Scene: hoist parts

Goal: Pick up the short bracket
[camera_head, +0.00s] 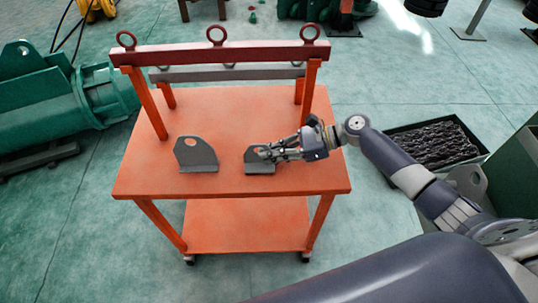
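The short bracket (257,168) is a small dark grey plate on a flat foot. It stands on the right part of the orange cart's top (235,110). A taller grey bracket (197,156) with a hole stands upright to its left. My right gripper (266,154) reaches in from the right. Its fingertips are at the upper right part of the short bracket and partly cover it. Whether the fingers are closed on it is too small to tell. My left gripper is out of view.
A red beam (222,53) with several lifting rings spans the back of the cart on orange posts, with a grey beam (228,73) behind it. A bin of dark chain (435,145) stands right. Green machinery (60,105) lies left. The cart top's left front is clear.

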